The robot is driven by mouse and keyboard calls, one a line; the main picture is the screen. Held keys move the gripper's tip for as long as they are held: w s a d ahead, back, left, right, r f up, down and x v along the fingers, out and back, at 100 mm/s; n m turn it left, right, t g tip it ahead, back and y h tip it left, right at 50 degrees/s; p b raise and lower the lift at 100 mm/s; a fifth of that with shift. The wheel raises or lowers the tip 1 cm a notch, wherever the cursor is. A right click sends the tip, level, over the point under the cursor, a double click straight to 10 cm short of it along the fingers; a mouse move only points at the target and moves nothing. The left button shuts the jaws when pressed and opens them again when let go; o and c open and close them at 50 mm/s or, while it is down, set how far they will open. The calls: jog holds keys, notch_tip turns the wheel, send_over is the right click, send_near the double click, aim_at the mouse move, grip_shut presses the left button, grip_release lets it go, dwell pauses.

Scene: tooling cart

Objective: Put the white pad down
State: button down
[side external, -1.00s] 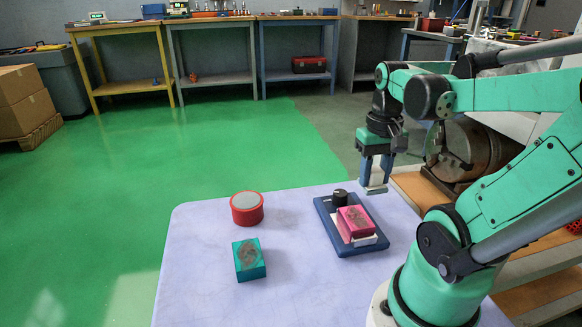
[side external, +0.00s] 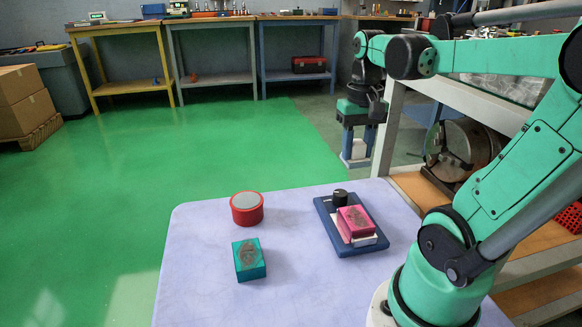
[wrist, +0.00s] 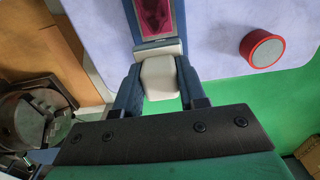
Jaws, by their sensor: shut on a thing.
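My gripper (side external: 357,160) is shut on the white pad (side external: 359,148). In the wrist view the white pad (wrist: 159,78) sits between the two blue fingers. In the side external view my gripper is in the air by the far edge of the pale lilac table (side external: 200,290), beyond the blue device (side external: 352,248). A pink block (side external: 355,221) with a dark mark rests on a white slab on that device, and a black knob (side external: 340,197) stands at its far end.
A red round tub with a grey top (side external: 247,207) and a teal block (side external: 249,260) stand on the left half of the table. The front left of the tabletop is clear. Shelving (side external: 420,185) stands close on the right. Green floor lies past the far edge.

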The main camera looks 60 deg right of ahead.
notch_tip(320, 180, up, 4)
jog(key=r, duration=0.1)
send_over(288, 212)
notch_tip(288, 212, down, 16)
jog(key=shift+f, duration=2.1)
jog(key=c, duration=0.5)
grip_release()
jog(key=shift+f, duration=0.15)
